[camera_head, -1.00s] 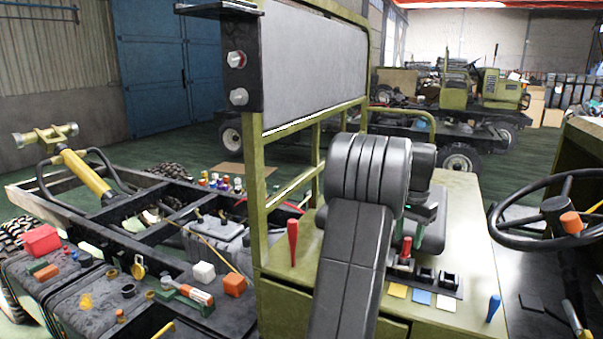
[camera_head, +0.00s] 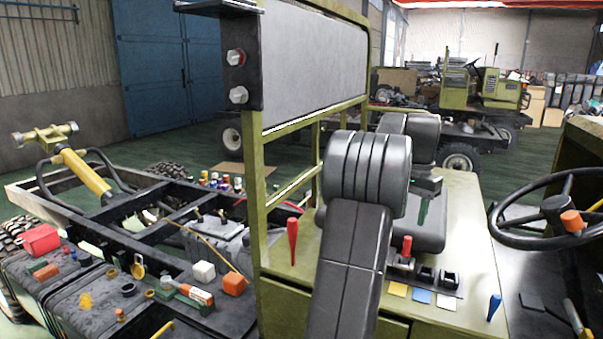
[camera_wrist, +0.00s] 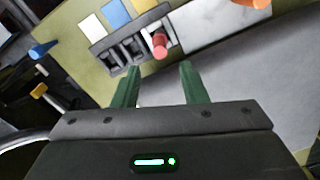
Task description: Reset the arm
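My gripper has two green fingers, seen in the wrist view (camera_wrist: 158,88) pointing up the picture with a wide empty gap between them. It is open and holds nothing. In the head view my dark arm covers part of the green cabinet, and a green finger of my gripper (camera_head: 423,212) shows just right of the arm, above the cabinet top. A red-handled lever (camera_wrist: 160,42) in a black switch block stands ahead of the fingers, apart from them. The same red lever (camera_head: 407,246) shows below my gripper in the head view.
The switch block (camera_head: 424,275) has yellow, blue and white labels in front. A red handle (camera_head: 292,240) and a blue handle (camera_head: 494,306) stand on the cabinet. A steering wheel (camera_head: 553,208) is at right. A green frame with a grey panel (camera_head: 315,70) rises behind my arm.

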